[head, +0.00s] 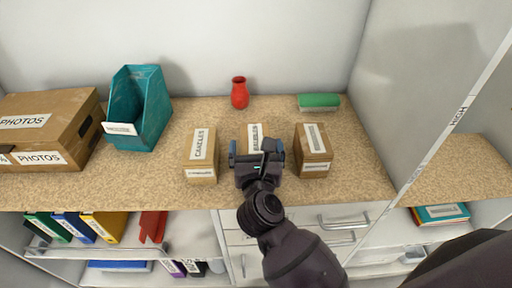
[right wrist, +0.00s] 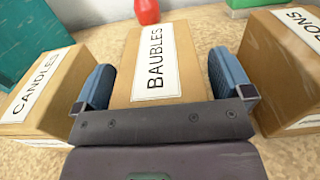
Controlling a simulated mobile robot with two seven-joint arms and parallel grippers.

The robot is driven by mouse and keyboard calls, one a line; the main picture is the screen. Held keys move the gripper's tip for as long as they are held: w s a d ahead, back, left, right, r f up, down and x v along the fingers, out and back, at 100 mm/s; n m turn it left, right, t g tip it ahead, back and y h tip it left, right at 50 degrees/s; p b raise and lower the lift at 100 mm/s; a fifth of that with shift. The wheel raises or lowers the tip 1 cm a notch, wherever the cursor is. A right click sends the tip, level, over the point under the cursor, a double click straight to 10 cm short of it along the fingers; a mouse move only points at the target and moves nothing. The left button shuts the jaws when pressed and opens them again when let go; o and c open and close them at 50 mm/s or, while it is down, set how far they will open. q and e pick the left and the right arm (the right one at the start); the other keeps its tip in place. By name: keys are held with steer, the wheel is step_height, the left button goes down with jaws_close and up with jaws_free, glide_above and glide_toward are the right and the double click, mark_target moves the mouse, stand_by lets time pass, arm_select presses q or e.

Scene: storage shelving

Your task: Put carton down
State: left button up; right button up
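The brown carton labelled BAUBLES (head: 255,131) stands upright on the speckled counter, between two similar cartons. In the right wrist view the BAUBLES carton (right wrist: 188,60) lies between the two blue fingers, with small gaps visible on both sides. My right gripper (head: 257,150) is open around the carton's near part and hides its front face in the head view. The gripper also shows in the right wrist view (right wrist: 163,90). My left gripper is not in view.
The CANDLES carton (head: 202,150) stands close on the left, another carton (head: 313,145) close on the right. A red vase (head: 239,93) and green-topped block (head: 319,101) are behind. A teal file holder (head: 140,105) and PHOTOS box (head: 45,130) stand left. A partition (head: 400,90) bounds the right.

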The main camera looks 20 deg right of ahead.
steer(key=shift+r, duration=0.25)
steer(key=v, duration=0.6)
steer(key=shift+s+f, duration=0.2)
steer(key=b+v, duration=0.1)
steer(key=v, duration=0.4)
steer(key=shift+s+a+r, duration=0.15)
steer(key=shift+s+a, duration=0.05)
steer(key=shift+s, duration=0.1)
